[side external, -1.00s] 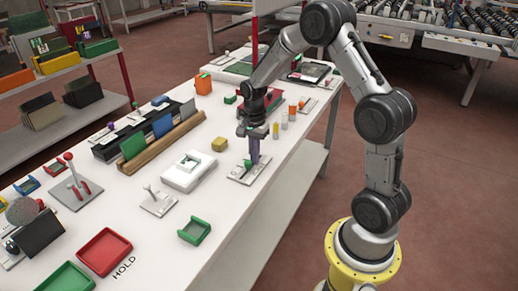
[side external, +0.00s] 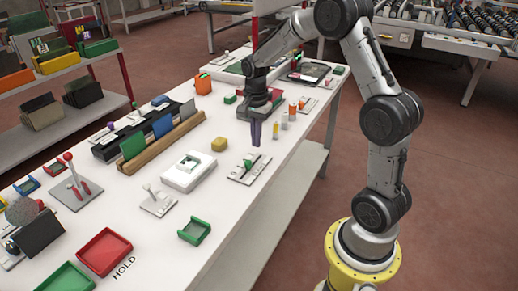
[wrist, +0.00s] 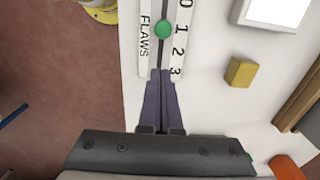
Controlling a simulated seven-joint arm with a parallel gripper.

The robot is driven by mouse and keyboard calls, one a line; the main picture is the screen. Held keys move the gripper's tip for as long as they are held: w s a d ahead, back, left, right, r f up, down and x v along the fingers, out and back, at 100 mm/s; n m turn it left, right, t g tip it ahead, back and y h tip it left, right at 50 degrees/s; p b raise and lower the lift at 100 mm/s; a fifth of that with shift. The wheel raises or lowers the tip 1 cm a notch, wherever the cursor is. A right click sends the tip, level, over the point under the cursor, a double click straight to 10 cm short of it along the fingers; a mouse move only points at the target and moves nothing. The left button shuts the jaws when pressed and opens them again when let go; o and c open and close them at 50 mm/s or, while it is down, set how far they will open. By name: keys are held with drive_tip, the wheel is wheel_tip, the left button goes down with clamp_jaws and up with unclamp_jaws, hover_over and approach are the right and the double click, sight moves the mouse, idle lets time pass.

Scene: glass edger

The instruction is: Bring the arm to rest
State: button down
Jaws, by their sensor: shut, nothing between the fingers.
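My gripper (side external: 256,143) is shut and empty, with its dark purple fingers pointing down above the bench. It hangs just past the far end of the flaws slider plate (side external: 240,174) in the side view. In the wrist view the gripper (wrist: 161,73) has its fingertips together near the "3" end of the plate (wrist: 178,35). The slider's green knob (wrist: 163,30) stands apart from the fingertips, beside the scale between 0 and 2. It also shows in the side view (side external: 248,163).
A yellow block (side external: 219,145) and a white device (side external: 189,172) stand left of the slider. Small bottles (side external: 285,122) stand close right of the gripper. A wooden rack (side external: 165,145) and an orange box (side external: 203,86) lie farther back. The bench's front edge is near.

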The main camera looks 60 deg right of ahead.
drive_tip(key=shift+r, duration=0.6)
drive_tip(key=shift+a, duration=0.1)
drive_tip(key=s+a+r+n+t, duration=0.2)
drive_tip(key=s+a+r+n, duration=0.1)
drive_tip(key=a+r, duration=0.4)
drive_tip(key=s+a+r+n+t, duration=0.2)
drive_tip(key=s+a+r, duration=0.15)
drive_tip(key=r, duration=0.45)
drive_tip(key=s+a+f+n, duration=0.1)
drive_tip(key=s+a+n, duration=0.1)
drive_tip(key=s+n, duration=0.4)
drive_tip(key=s+a+f+n+t, duration=0.1)
drive_tip(key=s+a+n, duration=0.2)
drive_tip(key=s+n, duration=0.4)
drive_tip(key=shift+s+a+f+t, duration=0.3)
drive_tip(key=shift+s, duration=0.25)
